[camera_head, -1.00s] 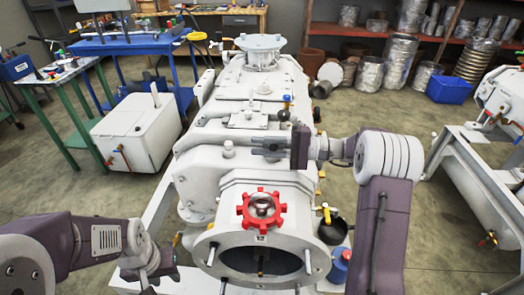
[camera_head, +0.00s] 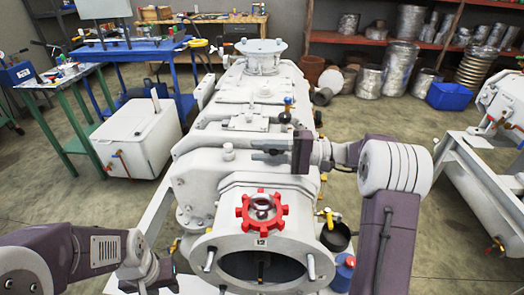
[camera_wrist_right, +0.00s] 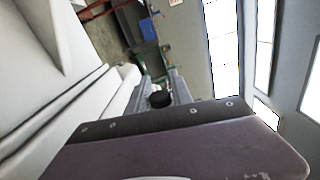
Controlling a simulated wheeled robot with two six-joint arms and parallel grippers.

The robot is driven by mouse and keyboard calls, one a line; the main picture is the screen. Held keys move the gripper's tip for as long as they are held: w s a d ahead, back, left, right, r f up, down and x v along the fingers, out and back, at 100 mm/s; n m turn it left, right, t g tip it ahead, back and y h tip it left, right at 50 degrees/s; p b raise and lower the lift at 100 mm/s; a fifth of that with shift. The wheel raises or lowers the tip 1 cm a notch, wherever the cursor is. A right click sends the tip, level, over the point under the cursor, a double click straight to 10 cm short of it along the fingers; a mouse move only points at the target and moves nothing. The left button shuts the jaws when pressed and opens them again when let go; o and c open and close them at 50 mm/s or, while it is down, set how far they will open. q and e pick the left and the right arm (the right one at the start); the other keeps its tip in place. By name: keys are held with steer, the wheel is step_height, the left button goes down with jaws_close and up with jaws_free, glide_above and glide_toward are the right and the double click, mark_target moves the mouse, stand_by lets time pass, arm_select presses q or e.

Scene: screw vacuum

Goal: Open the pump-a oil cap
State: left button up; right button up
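The large white pump (camera_head: 245,180) fills the middle of the head view. A small white round cap (camera_head: 228,151) stands on its top; I cannot tell whether this is the oil cap. A red lobed ring (camera_head: 262,211) with a shiny centre sits on the near end, above a round opening. My right gripper (camera_head: 262,152) points left above the pump, its tips a little right of the white cap and apart from it. In the right wrist view its fingers (camera_wrist_right: 162,92) are apart, with a black round thing showing between them. My left gripper (camera_head: 158,278) is low at the left, partly cut off.
A black pot (camera_head: 336,236) with a yellow-handled valve stands right of the pump's near end. A blue-handled valve (camera_head: 287,102) rises beyond my right gripper. A white tank (camera_head: 138,138) is left of the pump, and another white machine (camera_head: 500,105) is at the right.

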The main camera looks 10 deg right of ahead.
steer(key=shift+o, duration=0.7)
steer(key=shift+s+d, duration=0.1)
steer(key=shift+d, duration=0.25)
steer(key=p+v, duration=0.1)
steer(key=v, duration=0.7)
steer(key=shift+r+p, duration=0.1)
steer(key=shift+p, duration=0.3)
steer(key=shift+s+d, duration=0.1)
steer(key=shift+d, duration=0.1)
